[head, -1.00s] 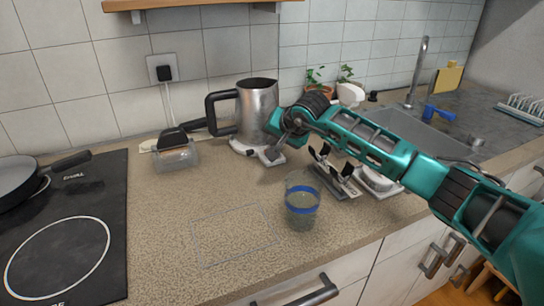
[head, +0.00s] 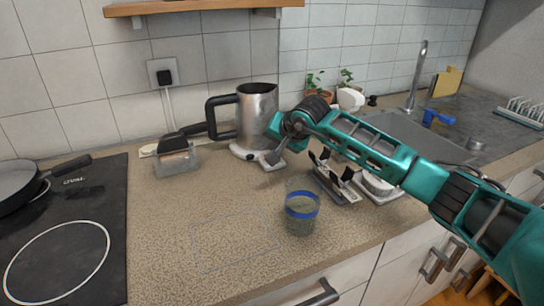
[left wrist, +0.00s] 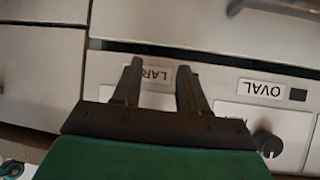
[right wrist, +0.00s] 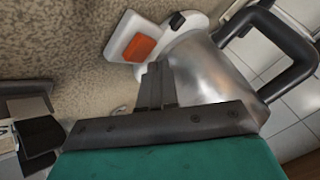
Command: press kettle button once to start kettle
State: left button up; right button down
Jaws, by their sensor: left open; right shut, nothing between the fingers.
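The metallic kettle (head: 257,112) with a black handle stands on its white base (head: 243,152) at the back of the counter. In the right wrist view the kettle's shiny body (right wrist: 200,72) fills the middle. An orange button (right wrist: 139,47) sits on a white square pad at the edge of the base. My right gripper (right wrist: 156,68) is shut and empty, its fingertips just short of the button in that view; contact cannot be told. In the head view my right gripper (head: 271,157) is at the pad, hiding the button. My left gripper (left wrist: 156,75) is open before the drawer fronts.
A glass with a blue band (head: 302,212) stands near the front edge. A clear container with a black top (head: 177,157) is left of the kettle. A black and white item (head: 335,180) lies under my right arm. The cooktop (head: 75,235) is at left. The front middle counter is clear.

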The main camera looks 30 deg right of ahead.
dwell(0.7)
jog(key=shift+f, duration=0.1)
jog(key=shift+f+b, duration=0.35)
jog(key=shift+b, duration=0.15)
jog(key=shift+f+b, duration=0.4)
jog(key=shift+f, duration=0.05)
dwell(0.6)
dwell(0.3)
jog(key=shift+r+p, duration=0.5)
jog(key=shift+r, duration=0.4)
